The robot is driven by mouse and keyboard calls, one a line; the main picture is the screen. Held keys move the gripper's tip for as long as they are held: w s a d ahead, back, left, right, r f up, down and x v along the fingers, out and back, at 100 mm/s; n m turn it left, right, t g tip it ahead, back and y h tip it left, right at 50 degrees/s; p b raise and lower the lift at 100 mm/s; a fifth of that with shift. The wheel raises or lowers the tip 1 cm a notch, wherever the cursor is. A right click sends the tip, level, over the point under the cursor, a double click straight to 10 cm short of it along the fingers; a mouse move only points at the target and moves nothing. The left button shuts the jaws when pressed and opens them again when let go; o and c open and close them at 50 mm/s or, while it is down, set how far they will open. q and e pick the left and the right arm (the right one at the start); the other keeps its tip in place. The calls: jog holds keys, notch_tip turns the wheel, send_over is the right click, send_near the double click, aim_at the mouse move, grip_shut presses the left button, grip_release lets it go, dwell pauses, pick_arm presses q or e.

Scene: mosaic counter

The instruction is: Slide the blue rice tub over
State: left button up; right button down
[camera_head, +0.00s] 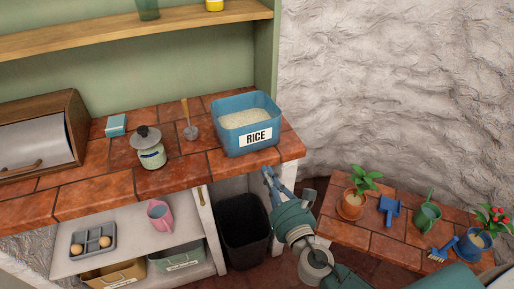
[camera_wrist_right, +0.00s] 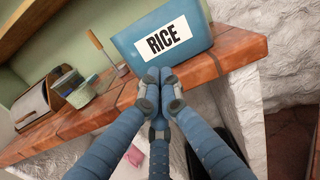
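The blue rice tub (camera_head: 228,138) stands upright at the right end of the tiled counter, filled with white rice, its RICE label facing front. In the right wrist view the tub (camera_wrist_right: 195,45) fills the upper middle. My right gripper (camera_head: 267,173) is in front of the counter edge, just below and in front of the tub. In the right wrist view its blue fingers (camera_wrist_right: 160,82) are drawn together with nothing between them, their tips near the tub's lower front. I cannot tell whether they touch it. My left gripper is not in view.
Left of the tub are a wooden-handled tool (camera_head: 188,120), a lidded jar (camera_head: 150,150), a small blue box (camera_head: 116,125) and a bread box (camera_head: 40,140). A dark bin (camera_head: 243,232) stands below. A lower tiled ledge at right holds a potted plant (camera_head: 352,204) and garden tools.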

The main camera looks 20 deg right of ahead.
aim_at(252, 142)
jog(key=w+p, duration=0.1)
jog(key=w, duration=0.9)
jog(key=shift+a, duration=0.15)
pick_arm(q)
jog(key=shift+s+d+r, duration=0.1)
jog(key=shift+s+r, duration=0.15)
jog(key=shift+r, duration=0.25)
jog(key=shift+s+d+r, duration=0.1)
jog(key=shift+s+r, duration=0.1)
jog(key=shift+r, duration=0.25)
pick_arm(e)
jog(key=shift+w, duration=0.65)
jog(key=w+b, duration=0.1)
jog(key=w, duration=0.6)
jog(key=shift+w+a+f, duration=0.1)
jog(key=shift+w, duration=0.1)
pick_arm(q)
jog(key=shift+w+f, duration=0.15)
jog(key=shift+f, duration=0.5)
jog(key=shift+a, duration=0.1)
